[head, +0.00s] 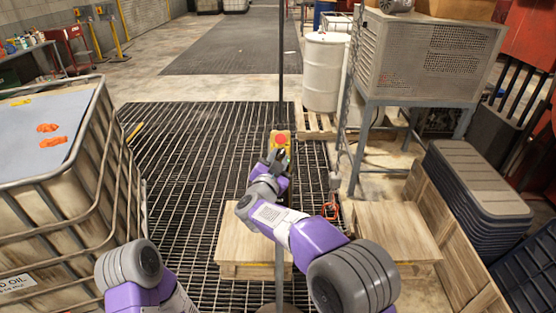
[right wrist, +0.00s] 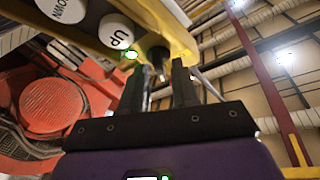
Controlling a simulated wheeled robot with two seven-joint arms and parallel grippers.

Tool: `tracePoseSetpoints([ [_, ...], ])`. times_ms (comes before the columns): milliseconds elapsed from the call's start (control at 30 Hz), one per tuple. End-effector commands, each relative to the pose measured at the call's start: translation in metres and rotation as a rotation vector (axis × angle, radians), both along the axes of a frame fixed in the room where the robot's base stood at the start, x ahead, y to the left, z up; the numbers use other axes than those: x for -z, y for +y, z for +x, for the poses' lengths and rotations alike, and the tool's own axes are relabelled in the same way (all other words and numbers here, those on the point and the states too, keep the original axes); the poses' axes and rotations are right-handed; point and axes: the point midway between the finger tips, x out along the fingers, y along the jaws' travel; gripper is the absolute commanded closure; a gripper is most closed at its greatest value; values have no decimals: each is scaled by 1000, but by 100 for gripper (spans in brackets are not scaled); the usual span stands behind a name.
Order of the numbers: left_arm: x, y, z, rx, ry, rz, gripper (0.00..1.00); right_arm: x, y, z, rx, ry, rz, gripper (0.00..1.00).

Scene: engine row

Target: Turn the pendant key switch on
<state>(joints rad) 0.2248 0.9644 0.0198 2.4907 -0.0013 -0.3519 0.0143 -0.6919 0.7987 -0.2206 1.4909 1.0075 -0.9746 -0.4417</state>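The yellow pendant (head: 281,139) with a red button hangs on a dark vertical line in the middle of the head view. In the right wrist view the yellow pendant body (right wrist: 180,35) fills the top, with white UP (right wrist: 116,31) and DOWN (right wrist: 66,9) buttons and a lit green lamp (right wrist: 131,54). A small dark key switch (right wrist: 158,58) with a metallic tip sticks out below it. My right gripper (right wrist: 163,80) is just under the pendant, fingers apart on either side of the key tip; contact is unclear. My left arm shows at lower left, its gripper out of view.
A caged tank (head: 60,180) stands at left. Wooden crates (head: 250,240) lie below my right arm. A grey perforated cabinet (head: 425,60) on legs and a white drum (head: 324,72) stand at right. The dark grating left of the pendant is clear.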

Motion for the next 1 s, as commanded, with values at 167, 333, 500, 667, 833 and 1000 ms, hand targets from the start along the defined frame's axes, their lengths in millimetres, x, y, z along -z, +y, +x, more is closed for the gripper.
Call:
tracePoseSetpoints([
  [167, 0, 0, 0, 0, 0, 0, 57, 0, 0, 0, 0, 0, -1, 64],
  [333, 0, 0, 0, 0, 0, 0, 57, 0, 1, -2, -1, 1, -2, 64],
  [500, 4, 0, 0, 0, 0, 0, 57, 0, 6, -19, -2, 0, -1, 64],
  [667, 7, 0, 0, 0, 0, 0, 57, 0, 13, -47, -4, 1, -1, 64],
  [833, 9, 0, 0, 0, 0, 0, 57, 0, 18, -67, -2, 0, -1, 64],
  [1000, 9, 0, 0, 0, 0, 0, 57, 0, 19, -74, 0, 0, -1, 64],
])
